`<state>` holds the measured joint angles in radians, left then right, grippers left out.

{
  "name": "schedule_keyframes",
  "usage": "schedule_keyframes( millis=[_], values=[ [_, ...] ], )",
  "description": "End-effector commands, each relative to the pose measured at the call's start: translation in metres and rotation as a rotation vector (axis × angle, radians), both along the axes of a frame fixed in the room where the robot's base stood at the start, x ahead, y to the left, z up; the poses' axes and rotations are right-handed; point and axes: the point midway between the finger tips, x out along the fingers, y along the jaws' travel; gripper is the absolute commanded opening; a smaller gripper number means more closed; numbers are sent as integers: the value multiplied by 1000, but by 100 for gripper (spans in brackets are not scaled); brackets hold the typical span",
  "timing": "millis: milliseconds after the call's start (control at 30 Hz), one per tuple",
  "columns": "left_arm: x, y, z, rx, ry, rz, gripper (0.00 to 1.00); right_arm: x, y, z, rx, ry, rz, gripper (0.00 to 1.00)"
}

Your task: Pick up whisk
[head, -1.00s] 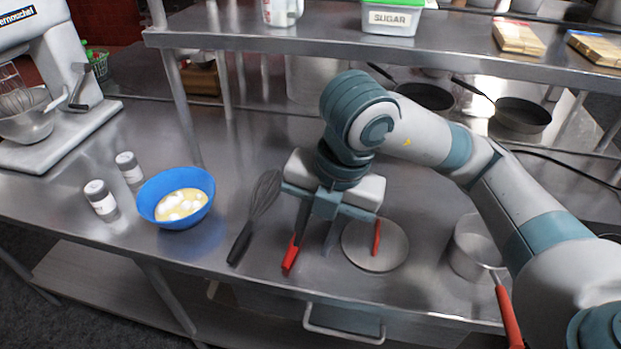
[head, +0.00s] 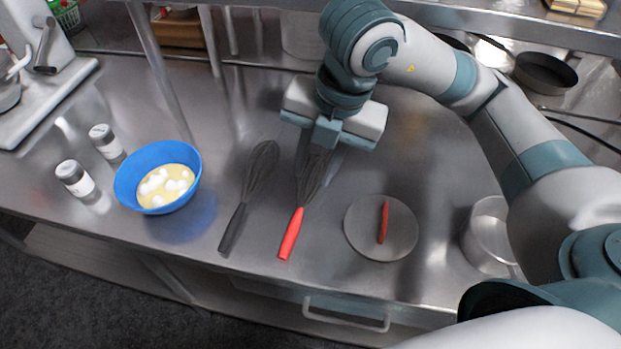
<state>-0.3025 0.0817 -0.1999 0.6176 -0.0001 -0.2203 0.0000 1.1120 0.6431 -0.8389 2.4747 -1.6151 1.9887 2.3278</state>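Two whisks lie apart on the steel counter. The black-handled whisk (head: 236,226) is on the left, and the red-handled whisk (head: 291,232) is to its right. Both handles point to the counter's front edge. My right gripper (head: 318,158) is at the wire end of the red-handled whisk and partly covers it. The handle is clear of the gripper. The fingers are hard to make out against the wires and steel, so their opening is unclear. My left gripper is not in view.
A blue bowl (head: 127,188) with yellow and white contents and two shakers stand left. A round grey lid (head: 362,236) with a red handle and a saucepan (head: 487,240) are right. A shelf (head: 450,22) crosses the back. Front counter space around the whisk handles is clear.

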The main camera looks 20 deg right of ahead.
Motion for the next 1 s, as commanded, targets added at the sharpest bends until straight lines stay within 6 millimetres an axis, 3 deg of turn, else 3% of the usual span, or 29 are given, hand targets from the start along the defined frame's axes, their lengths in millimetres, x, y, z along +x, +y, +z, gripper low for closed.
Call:
schedule_keyframes(
  millis=[267, 800, 1000],
  values=[
    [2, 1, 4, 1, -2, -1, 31, 1, 2, -15, 1, 4, -1, 28],
    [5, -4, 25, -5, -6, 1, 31, 12, 16, -102, -2, 4, -1, 28],
    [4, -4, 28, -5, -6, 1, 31, 14, 19, -118, 0, 1, 0, 28]
  ],
)
